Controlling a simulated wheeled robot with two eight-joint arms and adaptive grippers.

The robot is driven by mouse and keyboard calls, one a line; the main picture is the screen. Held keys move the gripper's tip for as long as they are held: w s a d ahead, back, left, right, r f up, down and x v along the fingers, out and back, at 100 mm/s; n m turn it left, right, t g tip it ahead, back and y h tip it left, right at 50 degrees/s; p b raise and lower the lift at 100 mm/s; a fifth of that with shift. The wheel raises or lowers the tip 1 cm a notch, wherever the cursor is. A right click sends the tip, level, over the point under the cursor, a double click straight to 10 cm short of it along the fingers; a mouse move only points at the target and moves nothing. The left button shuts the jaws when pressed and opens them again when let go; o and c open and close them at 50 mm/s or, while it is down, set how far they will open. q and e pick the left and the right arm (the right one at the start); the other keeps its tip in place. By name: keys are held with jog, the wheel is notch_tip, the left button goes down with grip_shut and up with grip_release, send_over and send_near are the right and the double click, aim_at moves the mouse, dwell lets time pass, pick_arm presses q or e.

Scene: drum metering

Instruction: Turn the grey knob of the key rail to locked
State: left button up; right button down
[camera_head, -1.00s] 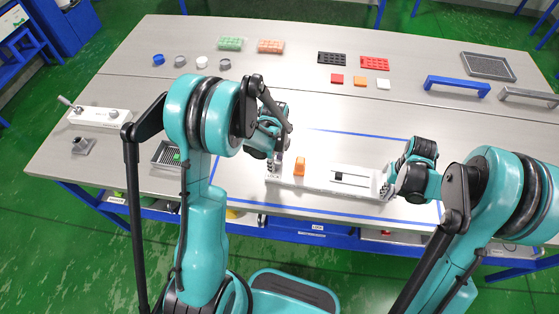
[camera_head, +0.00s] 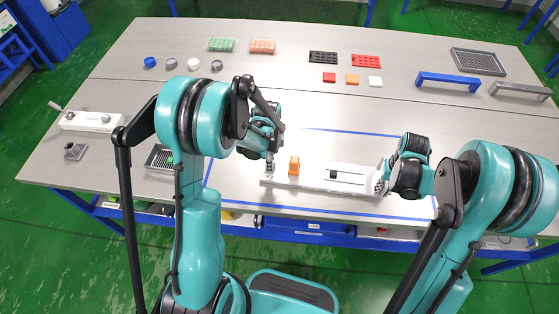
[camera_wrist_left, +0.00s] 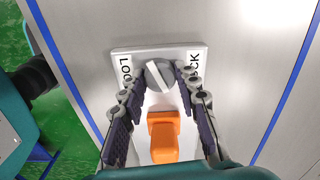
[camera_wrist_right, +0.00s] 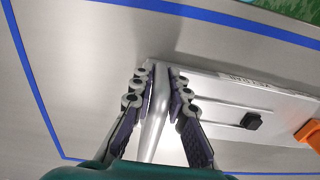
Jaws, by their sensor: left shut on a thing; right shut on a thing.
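The white key rail (camera_head: 310,183) lies inside the blue outline near the table's front edge. Its grey round knob (camera_wrist_left: 160,75) has a pale pointer bar, slanted in the left wrist view, with lettering on either side partly hidden by my fingers. My left gripper (camera_head: 269,168) is shut on the knob from above, one finger on each side. My right gripper (camera_wrist_right: 157,80) is shut on the upright grey end piece (camera_wrist_right: 155,117) of the rail's right end. An orange block-like part (camera_head: 294,165) and a black slider (camera_head: 333,174) sit on the rail between the grippers.
A white lever box (camera_head: 90,121) and a small grey block (camera_head: 74,151) stand at the left. Caps, egg-tray-like blocks, small squares and a blue handle (camera_head: 448,82) are at the back.

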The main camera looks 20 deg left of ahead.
pick_arm(q)
jog(key=n, duration=1.3)
dwell(0.5)
jog(key=o, duration=1.2)
jog(key=shift+c, duration=0.2)
notch_tip(320, 180, up, 12)
